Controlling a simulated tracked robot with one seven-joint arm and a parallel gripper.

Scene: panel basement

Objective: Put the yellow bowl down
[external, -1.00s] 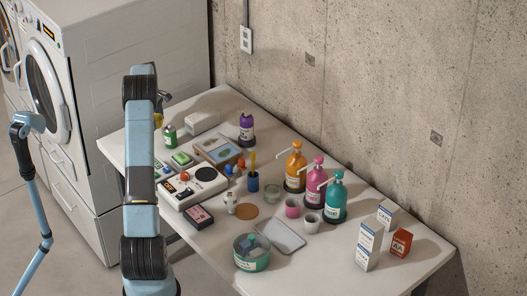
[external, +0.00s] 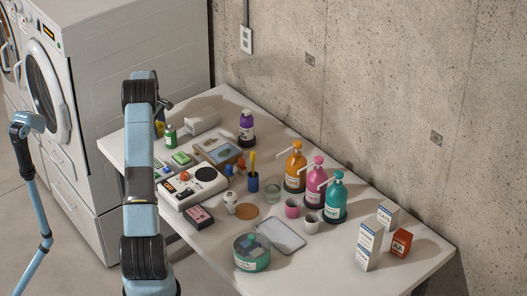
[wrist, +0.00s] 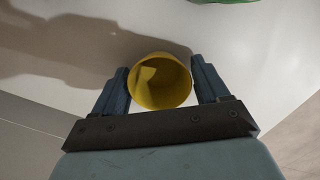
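The yellow bowl (wrist: 173,93) sits between the two fingers of my gripper (wrist: 161,75) in the wrist view. Its open top faces the camera, and the fingers appear to touch it on both sides. A pale surface lies beneath it; I cannot tell whether the bowl touches that surface. In the external view my arm hides most of the bowl, and only a small yellow piece (external: 159,128) shows beside the arm at the table's far left end.
The white table (external: 400,270) holds a green can (external: 170,135), a white device (external: 193,185), a purple bottle (external: 246,130), pump bottles (external: 295,170) and a teal tub (external: 251,252). A washing machine (external: 75,110) stands left and a concrete wall (external: 400,100) behind.

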